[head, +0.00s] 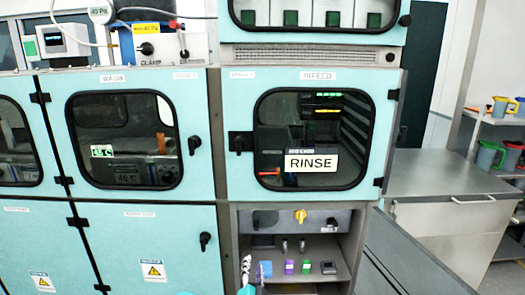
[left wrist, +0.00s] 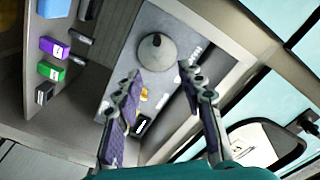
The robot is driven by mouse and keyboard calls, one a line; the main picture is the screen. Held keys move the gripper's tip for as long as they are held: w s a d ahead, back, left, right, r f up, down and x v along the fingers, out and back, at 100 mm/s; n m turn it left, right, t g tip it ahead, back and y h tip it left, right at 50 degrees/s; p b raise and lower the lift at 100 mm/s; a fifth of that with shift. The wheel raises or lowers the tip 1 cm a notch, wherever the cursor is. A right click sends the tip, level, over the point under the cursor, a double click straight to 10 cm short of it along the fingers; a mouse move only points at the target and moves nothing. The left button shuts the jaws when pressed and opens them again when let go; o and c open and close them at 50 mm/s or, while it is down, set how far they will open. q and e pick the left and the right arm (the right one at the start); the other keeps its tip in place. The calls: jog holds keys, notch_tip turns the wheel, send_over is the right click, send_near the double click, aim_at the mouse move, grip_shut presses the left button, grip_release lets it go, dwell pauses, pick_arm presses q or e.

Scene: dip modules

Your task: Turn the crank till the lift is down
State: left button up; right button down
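My left gripper (head: 254,262) is at the bottom of the head view, in front of the open lower bay. In the left wrist view its fingers (left wrist: 160,72) are spread apart with nothing between them. Beyond the tips is a grey panel with a round grey part (left wrist: 157,50) that has a dark spot on it. The fingers are apart from it. I cannot tell whether this is the crank. In the head view a yellow knob (head: 300,216) is on the bay's upper panel. The lift is not clearly identifiable; the infeed window (head: 312,138) shows a dark interior. My right gripper is out of view.
Small purple (head: 289,267) and green (head: 306,266) modules stand on the bay shelf. Teal cabinets flank the left. A steel cabinet (head: 445,178) and shelves with mugs are at right.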

pick_arm(q)
jog(key=s+a+r+n+g+y, duration=0.25)
jog(key=s+a+r, duration=0.2)
jog(key=a, duration=0.35)
jog(key=s+a+r+n+g+y, duration=0.1)
jog(key=s+a+r+n+g, duration=0.3)
jog(key=a, duration=0.3)
jog(key=s+f+n+g+h, duration=0.1)
jog(key=s+f+g+h, duration=0.1)
jog(key=s, duration=1)
jog(key=s+f+n+g+h, duration=0.2)
jog(key=s, duration=1)
jog(key=shift+s+d, duration=0.15)
jog(key=shift+s, duration=0.05)
jog(key=shift+g, duration=0.25)
jog(key=shift+c, duration=0.6)
